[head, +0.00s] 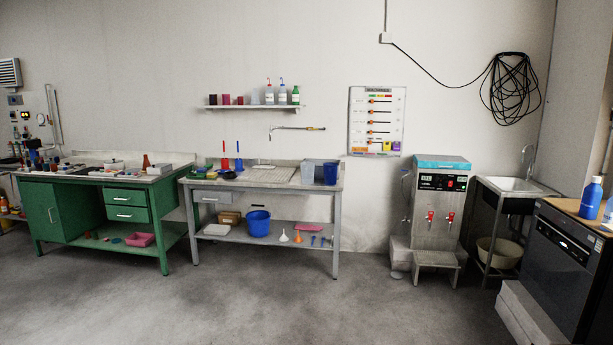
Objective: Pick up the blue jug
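A blue jug (331,174) stands upright at the right end of the grey workbench top (262,178), against the wall side. A pale translucent container (308,172) stands right beside it on the left. The jug looks small from here, and I cannot make out a handle. Neither of my grippers shows in the head view.
Below, a blue bucket (258,223) and funnels stand on the bench's lower shelf. A green bench (100,200) is on the left. A metal machine (438,200), a sink (515,187) and a dark cabinet (560,265) are on the right. The grey floor (280,305) ahead is clear.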

